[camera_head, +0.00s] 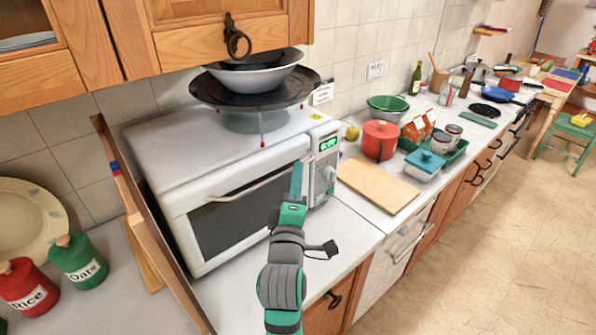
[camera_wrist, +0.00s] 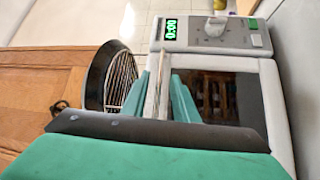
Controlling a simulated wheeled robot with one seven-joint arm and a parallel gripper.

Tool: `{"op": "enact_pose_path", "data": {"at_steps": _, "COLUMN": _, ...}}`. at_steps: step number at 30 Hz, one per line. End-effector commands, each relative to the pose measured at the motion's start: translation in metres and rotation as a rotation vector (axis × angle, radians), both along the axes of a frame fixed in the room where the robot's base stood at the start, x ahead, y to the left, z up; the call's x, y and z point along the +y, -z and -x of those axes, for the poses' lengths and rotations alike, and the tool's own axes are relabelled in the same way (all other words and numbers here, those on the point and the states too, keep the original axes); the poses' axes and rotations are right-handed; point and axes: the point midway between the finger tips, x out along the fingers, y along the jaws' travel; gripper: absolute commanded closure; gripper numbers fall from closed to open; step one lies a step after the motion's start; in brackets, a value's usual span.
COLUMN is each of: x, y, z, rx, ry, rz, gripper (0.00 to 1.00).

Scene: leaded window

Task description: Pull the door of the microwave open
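The white microwave (camera_head: 235,150) stands on the counter with its dark-windowed door (camera_head: 225,222) shut, flush with the front. A long pale handle (camera_head: 232,192) runs across the top of the door. My gripper (camera_head: 297,182) is at the right end of the handle, close to the control panel. In the wrist view the handle (camera_wrist: 163,68) lies between the two teal fingers of my gripper (camera_wrist: 163,95), which look closed in on it; its far part is clear of them. The control panel (camera_wrist: 205,33) shows a green 0:00 display.
A dark pan and bowls (camera_head: 255,88) sit on the microwave. A wooden board (camera_head: 150,215) stands close at its left. A cutting board (camera_head: 377,185) and red pot (camera_head: 380,140) are on the right. The floor (camera_head: 490,230) at right is clear.

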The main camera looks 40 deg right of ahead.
Motion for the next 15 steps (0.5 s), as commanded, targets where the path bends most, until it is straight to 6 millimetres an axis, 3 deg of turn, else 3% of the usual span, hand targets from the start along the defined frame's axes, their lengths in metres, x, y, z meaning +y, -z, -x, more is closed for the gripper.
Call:
{"op": "enact_pose_path", "data": {"at_steps": 6, "x": -0.016, "y": -0.003, "z": -0.015, "rx": -0.001, "ry": 0.004, "rz": 0.000, "gripper": 0.74}}
{"op": "enact_pose_path", "data": {"at_steps": 15, "x": -0.019, "y": -0.003, "z": -0.019, "rx": 0.001, "ry": 0.003, "rz": 0.000, "gripper": 0.74}}
